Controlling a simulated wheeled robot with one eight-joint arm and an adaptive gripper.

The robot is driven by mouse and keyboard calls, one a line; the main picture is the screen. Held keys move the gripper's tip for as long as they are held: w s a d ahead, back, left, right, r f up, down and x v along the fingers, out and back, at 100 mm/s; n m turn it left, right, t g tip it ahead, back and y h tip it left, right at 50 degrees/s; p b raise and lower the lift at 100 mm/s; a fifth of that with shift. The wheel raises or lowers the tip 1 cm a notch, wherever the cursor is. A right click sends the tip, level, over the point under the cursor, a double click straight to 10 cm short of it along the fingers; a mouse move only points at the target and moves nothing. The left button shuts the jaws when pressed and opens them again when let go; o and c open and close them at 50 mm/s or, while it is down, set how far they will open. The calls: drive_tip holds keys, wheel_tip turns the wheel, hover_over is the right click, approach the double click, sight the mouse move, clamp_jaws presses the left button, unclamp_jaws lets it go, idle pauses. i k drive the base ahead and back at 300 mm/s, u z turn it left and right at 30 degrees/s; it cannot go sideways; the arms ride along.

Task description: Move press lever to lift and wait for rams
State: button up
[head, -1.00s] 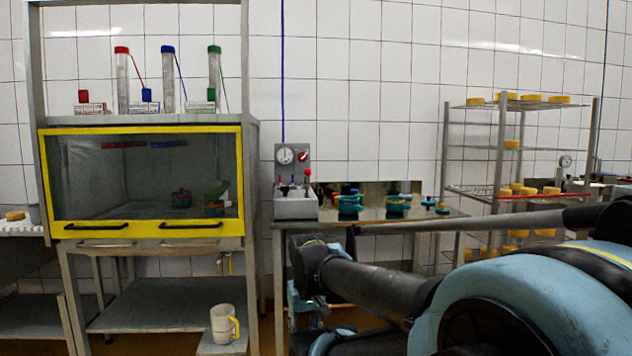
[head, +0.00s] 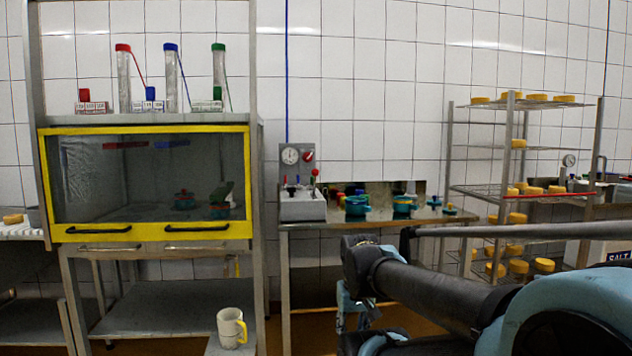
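The press (head: 147,185) stands at the left, a steel frame with a yellow-edged clear guard that looks closed. Capped clear cylinders in red, blue and green stand on its top. Inside, teal moulds (head: 184,200) show dimly. To its right a control box (head: 302,206) sits on a steel table, with small coloured levers and a red-knobbed lever (head: 314,173) at its right side. Which one is the press lever I cannot tell. A gauge (head: 290,156) and a red dial are on the panel above.
Teal moulds (head: 356,205) stand on the steel table (head: 380,222). A rack (head: 512,190) with yellow cheeses is at the right. A white jug (head: 231,327) stands low in front of the press. Brown floor shows under the table.

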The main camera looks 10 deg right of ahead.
sight(315, 172)
drive_tip(key=i, duration=1)
